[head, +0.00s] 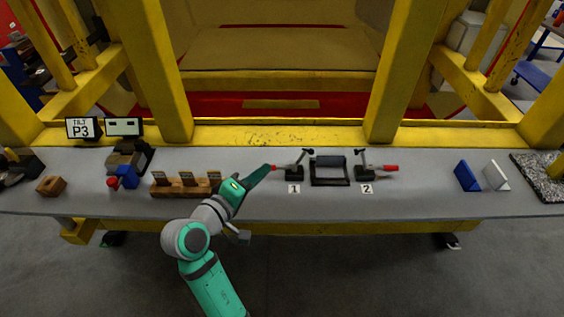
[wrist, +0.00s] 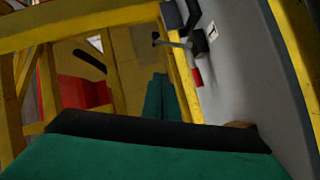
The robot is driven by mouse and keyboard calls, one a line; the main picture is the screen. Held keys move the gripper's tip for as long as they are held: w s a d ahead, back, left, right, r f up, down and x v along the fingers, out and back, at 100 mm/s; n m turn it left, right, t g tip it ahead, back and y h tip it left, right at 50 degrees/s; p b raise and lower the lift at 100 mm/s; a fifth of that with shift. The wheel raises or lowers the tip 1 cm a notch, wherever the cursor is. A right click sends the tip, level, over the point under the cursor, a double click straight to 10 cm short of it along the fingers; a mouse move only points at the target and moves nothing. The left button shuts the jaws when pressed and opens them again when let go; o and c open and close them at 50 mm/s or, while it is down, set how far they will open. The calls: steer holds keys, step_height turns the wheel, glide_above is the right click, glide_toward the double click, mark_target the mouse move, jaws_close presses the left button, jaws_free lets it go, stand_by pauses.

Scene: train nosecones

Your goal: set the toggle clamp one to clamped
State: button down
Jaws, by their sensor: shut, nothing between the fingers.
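Toggle clamp one (head: 293,173) stands on the grey bench behind the label "1". Its red handle (head: 273,167) points left, low over the bench, and its thin arm with a dark tip (head: 307,151) is raised toward the right. In the wrist view, the clamp's dark body (wrist: 200,42) and red handle (wrist: 197,78) show right of my fingers. My gripper (head: 267,168) is shut and empty, with its tips close to the handle's left end. I cannot tell whether they touch it. In the wrist view, my green fingers (wrist: 160,95) are together.
A black frame (head: 330,182) stands right of clamp one. Toggle clamp two (head: 366,173) is beyond it, its red handle pointing right. A wooden block with slots (head: 175,191) is under and left of my gripper. Yellow posts (head: 400,70) rise behind the bench.

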steer(key=s+d+f+x, duration=0.1)
steer(key=d+x, duration=0.1)
steer(key=x, duration=1)
steer(key=shift+d, duration=0.2)
steer(key=shift+s, duration=0.1)
steer(key=shift+d, duration=0.15)
